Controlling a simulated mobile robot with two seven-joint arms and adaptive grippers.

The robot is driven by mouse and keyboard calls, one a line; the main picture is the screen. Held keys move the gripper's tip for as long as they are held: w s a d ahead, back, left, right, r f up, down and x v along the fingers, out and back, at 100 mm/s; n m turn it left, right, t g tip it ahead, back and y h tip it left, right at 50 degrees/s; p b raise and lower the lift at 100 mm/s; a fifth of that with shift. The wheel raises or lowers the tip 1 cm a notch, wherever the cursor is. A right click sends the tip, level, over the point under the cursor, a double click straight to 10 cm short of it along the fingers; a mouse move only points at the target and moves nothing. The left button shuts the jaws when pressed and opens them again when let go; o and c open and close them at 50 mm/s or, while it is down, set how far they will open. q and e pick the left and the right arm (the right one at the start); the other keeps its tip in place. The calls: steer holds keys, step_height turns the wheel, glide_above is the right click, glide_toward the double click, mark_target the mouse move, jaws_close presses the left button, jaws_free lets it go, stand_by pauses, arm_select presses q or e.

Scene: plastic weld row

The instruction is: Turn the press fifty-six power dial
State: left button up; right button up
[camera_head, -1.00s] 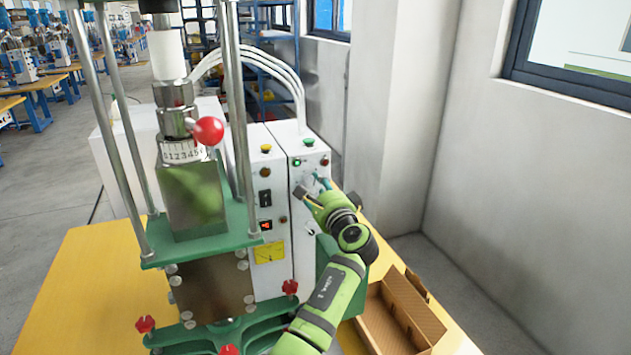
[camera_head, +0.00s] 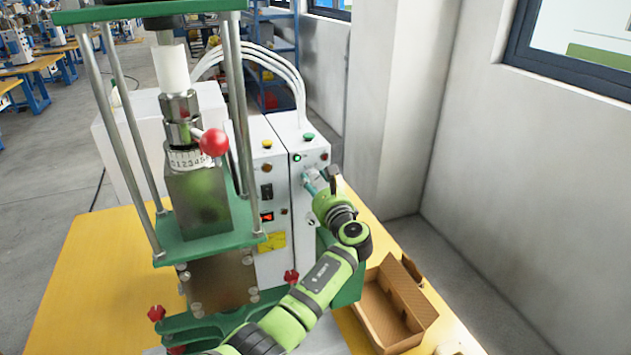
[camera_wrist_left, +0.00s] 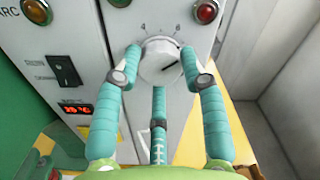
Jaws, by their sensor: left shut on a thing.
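The power dial (camera_wrist_left: 160,62) is a round white knob on the press's white control box (camera_head: 311,150). My left gripper (camera_head: 314,180) is at the box's front face in the head view. In the left wrist view, its teal fingers (camera_wrist_left: 160,54) are closed on the dial's left and right sides. A third teal finger lies below the dial. In the head view the fingers mostly hide the dial. My right gripper is not in view.
The press column with a red ball handle (camera_head: 214,142) stands left of the box. Lamps, a black rocker switch (camera_wrist_left: 65,70) and a red display (camera_wrist_left: 78,109) are beside the dial. An open cardboard box (camera_head: 384,326) lies on the yellow table (camera_head: 88,262) at right.

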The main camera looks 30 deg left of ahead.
arm_select(q)
steer(key=shift+m, duration=0.5)
steer(key=o, duration=1.1)
steer(key=shift+w+f, duration=0.1)
steer(key=shift+o, duration=0.2)
steer(key=shift+w+f, duration=0.1)
steer(key=shift+d, duration=0.1)
steer(key=v, duration=1.2)
